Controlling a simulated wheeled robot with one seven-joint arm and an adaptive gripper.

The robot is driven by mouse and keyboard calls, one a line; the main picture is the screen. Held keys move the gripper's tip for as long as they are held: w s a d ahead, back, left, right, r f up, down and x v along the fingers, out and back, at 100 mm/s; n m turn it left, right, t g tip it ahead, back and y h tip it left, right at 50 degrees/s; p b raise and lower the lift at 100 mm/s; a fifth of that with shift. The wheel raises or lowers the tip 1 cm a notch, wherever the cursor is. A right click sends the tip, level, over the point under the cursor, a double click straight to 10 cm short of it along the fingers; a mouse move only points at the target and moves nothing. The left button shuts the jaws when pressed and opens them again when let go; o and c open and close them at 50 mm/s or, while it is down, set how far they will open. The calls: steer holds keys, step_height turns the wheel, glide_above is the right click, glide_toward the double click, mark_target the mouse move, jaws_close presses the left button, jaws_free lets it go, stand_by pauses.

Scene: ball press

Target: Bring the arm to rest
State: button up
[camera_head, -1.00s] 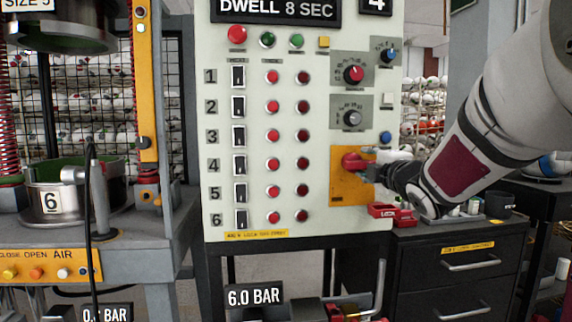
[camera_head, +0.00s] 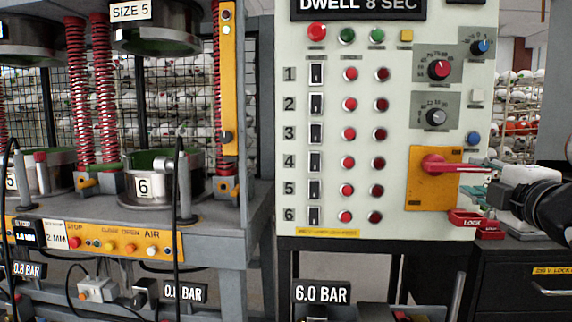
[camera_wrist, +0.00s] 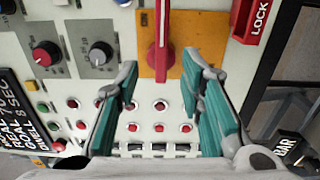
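My gripper (camera_head: 484,178) is at the right of the head view, in front of the control panel's right edge. In the wrist view its two teal-padded fingers (camera_wrist: 160,82) are spread wide with nothing held between them. A red rotary handle (camera_head: 440,165) on a yellow plate (camera_head: 430,198) lies level, pointing right toward the fingers. In the wrist view the handle (camera_wrist: 162,40) lines up with the gap between the fingertips; I cannot tell whether they touch it. Most of my arm is out of the head view.
The pale panel (camera_head: 300,200) carries buttons, switches and knobs. A red LOCK box (camera_head: 468,218) sits just below the yellow plate, close to my gripper. A dark drawer cabinet (camera_head: 520,285) stands at lower right. The press bench (camera_head: 215,240) is at left.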

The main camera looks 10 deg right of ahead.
steer(key=shift+v, duration=0.8)
steer(key=s+a+f+m+g, duration=0.4)
steer(key=a+f+m+g, duration=0.1)
steer(key=f+m, duration=0.15)
steer(key=s+a+f+m+g, duration=0.5)
steer(key=f, duration=0.3)
steer(key=s+a+f+m+g+y, duration=0.2)
steer(key=s+a+f+g, duration=0.1)
steer(key=s+a, duration=0.45)
steer(key=s+a+f+m+g+y, duration=0.2)
steer(key=s+a+f+g+y, duration=0.15)
steer(key=s+a, duration=0.4)
step_height(320, 180, up, 24)
steer(key=s+d+t+p, duration=0.1)
steer(key=s+t+p, duration=0.1)
steer(key=p, duration=2)
steer(key=shift+d+r+t, duration=0.2)
steer(key=shift+d+t, duration=0.05)
steer(key=shift+t, duration=0.4)
